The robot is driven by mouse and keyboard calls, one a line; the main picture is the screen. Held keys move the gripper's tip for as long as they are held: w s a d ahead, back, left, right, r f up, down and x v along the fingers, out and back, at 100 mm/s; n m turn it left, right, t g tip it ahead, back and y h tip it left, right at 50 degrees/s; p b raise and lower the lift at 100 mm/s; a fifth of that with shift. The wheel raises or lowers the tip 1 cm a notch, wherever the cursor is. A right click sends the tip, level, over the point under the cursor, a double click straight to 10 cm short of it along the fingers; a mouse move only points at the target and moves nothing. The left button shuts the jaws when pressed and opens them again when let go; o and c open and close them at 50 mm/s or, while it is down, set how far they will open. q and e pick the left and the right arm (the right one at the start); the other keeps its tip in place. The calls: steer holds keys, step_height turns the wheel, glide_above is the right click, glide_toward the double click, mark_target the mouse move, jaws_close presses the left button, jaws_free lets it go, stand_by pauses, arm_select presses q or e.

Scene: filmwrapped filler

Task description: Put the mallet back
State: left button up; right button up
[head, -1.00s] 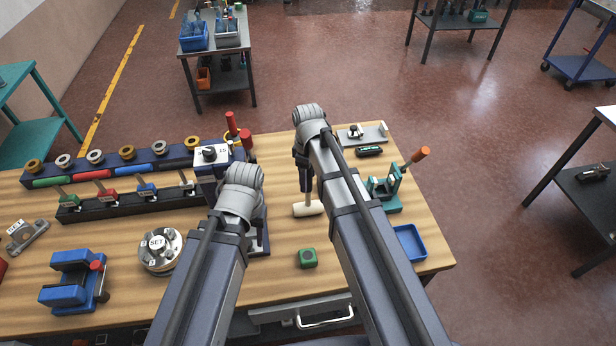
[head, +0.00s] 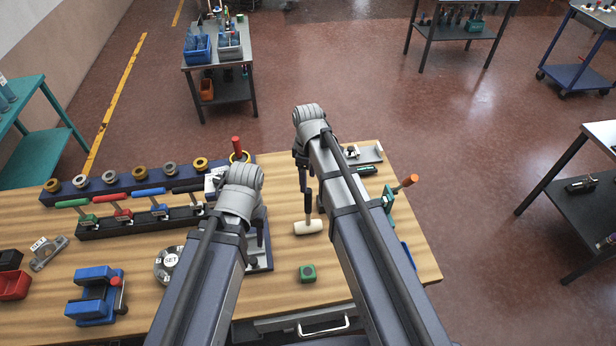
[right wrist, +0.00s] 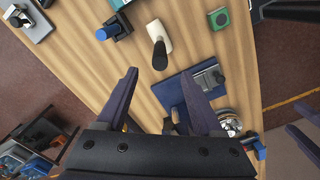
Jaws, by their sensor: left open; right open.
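The mallet has a cream head (head: 308,228) lying on the wooden bench, with its dark-gripped handle standing up. It also shows in the right wrist view (right wrist: 158,32), handle end towards the camera. My right gripper (head: 304,178) points down above and just behind the handle in the head view. In the right wrist view its fingers (right wrist: 160,98) are spread, with nothing held and the mallet beyond their tips. My left gripper (head: 259,226) is mostly hidden by its own wrist, above a dark blue plate (head: 262,264). The plate carries a metal fitting in the right wrist view.
A green block (head: 307,273) sits in front of the mallet.

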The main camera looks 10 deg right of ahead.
steer(key=s+a+m, duration=0.3)
steer(key=s, duration=0.5)
steer(key=s+a+m+h, duration=0.1)
steer(key=s+a+m, duration=0.2)
steer(key=s, duration=0.6)
steer(key=shift+m, duration=0.8)
